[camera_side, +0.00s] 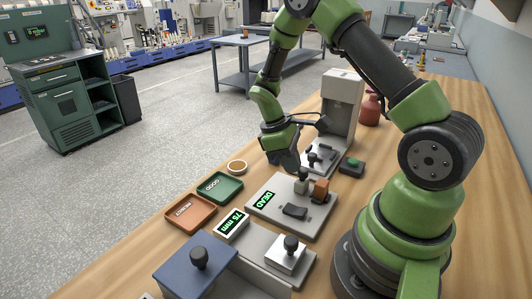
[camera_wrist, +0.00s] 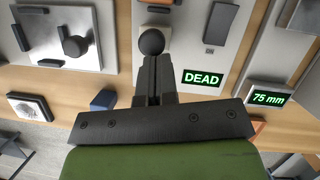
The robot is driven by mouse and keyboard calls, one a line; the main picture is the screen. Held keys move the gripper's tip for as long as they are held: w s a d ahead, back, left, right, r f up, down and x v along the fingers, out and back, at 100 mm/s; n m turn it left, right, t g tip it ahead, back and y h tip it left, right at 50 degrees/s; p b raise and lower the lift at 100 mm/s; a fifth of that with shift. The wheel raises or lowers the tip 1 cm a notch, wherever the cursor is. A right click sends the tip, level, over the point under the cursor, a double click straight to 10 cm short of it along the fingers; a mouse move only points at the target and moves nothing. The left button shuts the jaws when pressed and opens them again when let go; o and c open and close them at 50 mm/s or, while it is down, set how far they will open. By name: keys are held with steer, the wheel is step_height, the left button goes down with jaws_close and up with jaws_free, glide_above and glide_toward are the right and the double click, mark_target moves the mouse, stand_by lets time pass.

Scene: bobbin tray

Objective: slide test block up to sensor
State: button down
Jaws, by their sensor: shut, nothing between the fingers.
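My gripper (camera_side: 294,168) points down over the grey plate (camera_side: 266,203) with the green "DEAD" display (camera_side: 265,200). Its two fingers (camera_wrist: 152,62) are together and empty in the wrist view. A dark round knob (camera_wrist: 151,42) shows just beyond the fingertips; I cannot tell whether they touch it. In the side view a small grey block (camera_side: 301,187) stands just below the fingertips, beside an orange block (camera_side: 321,187). I cannot tell for certain which is the test block and which the sensor. A black rocker-shaped part (camera_side: 295,211) lies on the plate.
A "75 mm" display box (camera_side: 232,226), a green tray (camera_side: 218,188) and an orange tray (camera_side: 190,213) lie left of the plate. A silver block with a black knob (camera_side: 291,251) and a blue box (camera_side: 197,267) are in front. A grey column (camera_side: 343,100) stands behind.

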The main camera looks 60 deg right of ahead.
stand_by(0.3)
steer(key=w, duration=0.2)
steer(key=w+a, duration=0.1)
steer(key=shift+w, duration=0.4)
steer(key=v, duration=1)
steer(key=shift+r, duration=0.1)
steer(key=s+a+r+m+t+y, duration=0.1)
steer(key=s+a+r+m+t, duration=0.1)
steer(key=s+a+r+t, duration=0.4)
steer(key=s+a+r+m+t+y, duration=0.1)
steer(key=s+a+r+m+t, duration=0.15)
steer(key=s+r, duration=0.4)
steer(key=s+a+r+m+t+y, duration=0.1)
steer(key=s+a+r+m+t, duration=0.1)
steer(key=s, duration=0.3)
steer(key=shift+a+t, duration=0.45)
steer(key=shift+a, duration=0.35)
